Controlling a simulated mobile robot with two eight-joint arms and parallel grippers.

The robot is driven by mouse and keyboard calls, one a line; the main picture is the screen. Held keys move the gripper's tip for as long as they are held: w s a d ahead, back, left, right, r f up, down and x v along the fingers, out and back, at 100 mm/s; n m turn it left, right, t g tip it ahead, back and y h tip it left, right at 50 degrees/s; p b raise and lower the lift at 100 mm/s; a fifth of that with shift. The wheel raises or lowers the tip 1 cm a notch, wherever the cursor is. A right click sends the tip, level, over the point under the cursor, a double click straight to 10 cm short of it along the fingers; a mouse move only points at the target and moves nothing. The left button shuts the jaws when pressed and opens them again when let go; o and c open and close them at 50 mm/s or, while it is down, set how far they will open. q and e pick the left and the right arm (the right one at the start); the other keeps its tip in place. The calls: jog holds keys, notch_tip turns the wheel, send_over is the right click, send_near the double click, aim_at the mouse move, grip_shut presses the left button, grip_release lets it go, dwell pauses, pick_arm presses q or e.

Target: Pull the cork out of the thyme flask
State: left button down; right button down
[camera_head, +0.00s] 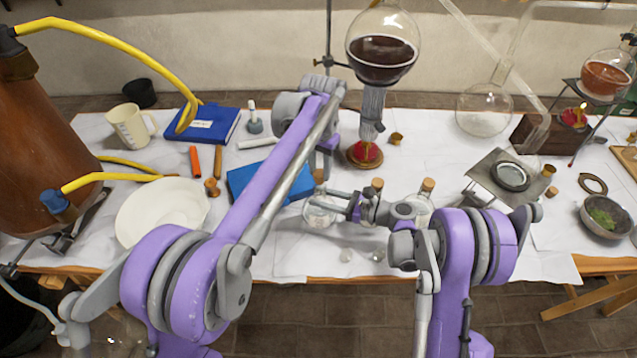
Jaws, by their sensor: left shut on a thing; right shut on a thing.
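A round clear glass flask (320,215) stands low at the middle front of the white-covered table. No label on it can be read, so I cannot tell its contents. My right gripper (330,198) reaches in from the right and is shut on the flask at its neck. My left gripper (321,165) comes down from above, partly hidden by its own arm, and appears shut on a cork (319,175) above the flask. I cannot tell whether the cork is still seated in the neck. Other corks (377,183) and (428,185) show to the right, the latter on a second flask (421,207) behind my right wrist.
A blue book (262,183) lies close left of the flask, with a white bowl (160,212) farther left. A tall stand with a dark-filled globe (382,58) rises behind. A metal stand (510,176) is at right. Small glass pieces (346,255) lie near the front edge.

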aim_at(322, 174)
pick_arm(q)
jog(key=shift+r, duration=0.5)
pick_arm(e)
jog(key=shift+c, duration=1.8)
grip_release()
jog(key=shift+r, duration=0.1)
pick_arm(q)
jog(key=shift+r, duration=0.15)
pick_arm(e)
notch_tip(322, 174, up, 10)
jog(key=shift+f, duration=0.15)
pick_arm(q)
jog(key=shift+r+p, duration=1.15)
jog(key=shift+r, duration=0.85)
pick_arm(e)
jog(key=shift+w+r, duration=0.3)
jog(key=shift+r, duration=0.65)
jog(key=shift+w+r, duration=0.25)
jog(key=shift+r, duration=0.65)
pick_arm(q)
jog(key=shift+f, duration=0.1)
pick_arm(e)
jog(key=shift+s, duration=0.1)
